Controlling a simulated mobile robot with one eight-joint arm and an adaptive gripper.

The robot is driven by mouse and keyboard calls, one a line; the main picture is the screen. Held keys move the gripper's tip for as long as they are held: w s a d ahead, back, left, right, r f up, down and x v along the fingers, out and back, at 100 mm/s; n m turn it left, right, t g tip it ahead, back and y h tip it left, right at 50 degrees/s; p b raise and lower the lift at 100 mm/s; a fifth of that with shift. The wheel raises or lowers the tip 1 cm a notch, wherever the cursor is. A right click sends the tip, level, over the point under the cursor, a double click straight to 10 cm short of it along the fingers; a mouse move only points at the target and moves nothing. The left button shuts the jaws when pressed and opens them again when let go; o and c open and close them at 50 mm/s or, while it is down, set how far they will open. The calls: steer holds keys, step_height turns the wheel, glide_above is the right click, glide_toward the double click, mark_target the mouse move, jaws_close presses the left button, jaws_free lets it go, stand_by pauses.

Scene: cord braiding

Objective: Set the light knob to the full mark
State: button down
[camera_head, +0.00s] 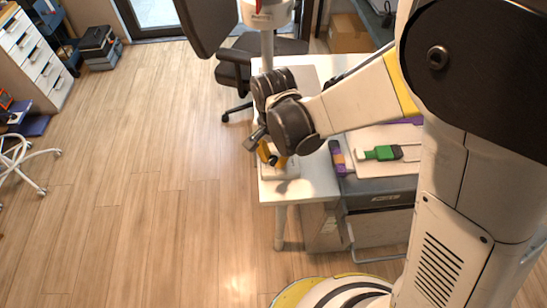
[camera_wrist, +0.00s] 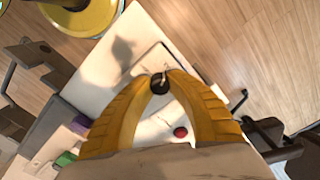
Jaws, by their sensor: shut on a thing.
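The light knob (camera_wrist: 160,84) is a small dark round knob with a pale line on its top, seen in the wrist view. It stands on a light panel on the white table (camera_wrist: 105,65). My gripper (camera_wrist: 158,77) has its yellow fingers closed around the knob, one on each side. In the head view my gripper (camera_head: 270,157) is over the table's near left corner, and the knob is hidden there. I cannot make out the full mark in either view.
A red round thing (camera_wrist: 181,132) lies on the table near my right finger in the wrist view. A green and grey tool (camera_head: 382,153) lies on a board to the right. An office chair (camera_head: 240,60) stands behind the table.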

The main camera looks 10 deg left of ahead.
mark_target(274, 158)
steer(key=shift+m, duration=0.6)
steer(key=c, duration=1.2)
jaws_free()
step_height(274, 158, up, 12)
steer(key=s+d+r+n+t, duration=0.1)
steer(key=d+r+t, duration=0.1)
steer(key=d, duration=0.6)
steer(key=s+d+r+n+t, duration=0.2)
steer(key=d, duration=0.7)
steer(key=s+d+r+n+t, duration=0.1)
steer(key=s+d+r+t, duration=0.1)
steer(key=d, duration=0.6)
steer(key=shift+s+d+r+n+t, duration=0.3)
steer(key=shift+r+n+t, duration=0.1)
steer(key=shift+t, duration=0.2)
